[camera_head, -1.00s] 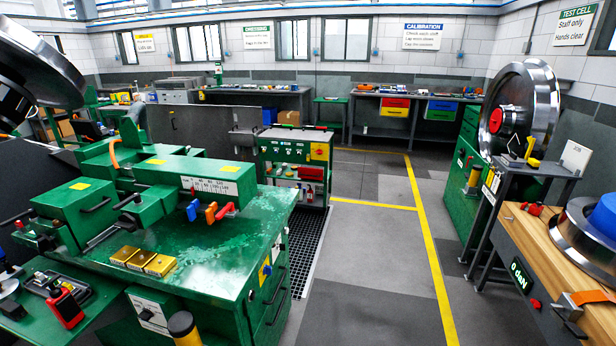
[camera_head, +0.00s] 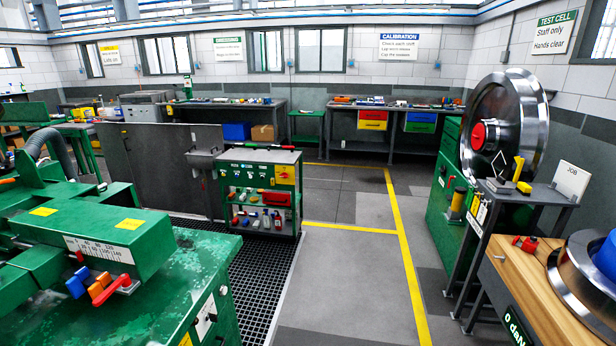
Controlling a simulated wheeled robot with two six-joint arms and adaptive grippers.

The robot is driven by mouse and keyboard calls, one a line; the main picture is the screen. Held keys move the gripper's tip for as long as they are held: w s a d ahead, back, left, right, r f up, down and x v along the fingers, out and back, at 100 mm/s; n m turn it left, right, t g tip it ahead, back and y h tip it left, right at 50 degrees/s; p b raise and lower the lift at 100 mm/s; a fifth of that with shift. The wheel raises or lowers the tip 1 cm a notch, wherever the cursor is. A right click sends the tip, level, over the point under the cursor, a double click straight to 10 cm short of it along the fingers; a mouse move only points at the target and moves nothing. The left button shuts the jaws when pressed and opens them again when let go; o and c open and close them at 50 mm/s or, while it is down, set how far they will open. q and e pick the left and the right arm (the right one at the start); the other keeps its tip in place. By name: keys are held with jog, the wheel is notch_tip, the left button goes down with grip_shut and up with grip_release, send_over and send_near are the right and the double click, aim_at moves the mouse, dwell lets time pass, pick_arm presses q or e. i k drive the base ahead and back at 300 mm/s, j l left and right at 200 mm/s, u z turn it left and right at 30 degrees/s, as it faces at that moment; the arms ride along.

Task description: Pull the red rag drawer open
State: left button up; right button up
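A red drawer front (camera_head: 373,115) hangs under the left part of the long grey bench (camera_head: 341,104) at the back wall. It sits above a yellow drawer front (camera_head: 372,125) and looks closed, as far as I can tell at this distance. Any lettering on it is too small to read. Neither of my grippers shows in the view.
A marked floor lane (camera_head: 365,262) runs clear towards the back bench. A green tool cart (camera_head: 261,190) stands left of it, and a green machine (camera_head: 110,270) fills the front left. A wheel stand (camera_head: 490,225) and a wooden-topped bench (camera_head: 535,285) line the right. Blue and green drawers (camera_head: 421,122) hang beside the red one.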

aim_at(272, 198)
jog(key=i+l+z, duration=0.15)
jog(key=i, duration=0.5)
jog(key=i+l+z, duration=0.1)
jog(key=i+l, duration=0.15)
jog(key=i, duration=0.45)
jog(key=i+l+z, duration=0.15)
jog(key=i, duration=0.55)
jog(key=i+j+u, duration=0.1)
jog(key=i+u, duration=0.65)
jog(key=i, duration=0.25)
jog(key=i+l+u, duration=0.2)
jog(key=i+u, duration=0.2)
jog(key=i+j+u, duration=0.15)
jog(key=i+j, duration=0.15)
jog(key=i+j+u, duration=0.15)
jog(key=i, duration=0.3)
jog(key=i+j+u, duration=0.15)
jog(key=i, duration=0.25)
jog(key=j, duration=0.1)
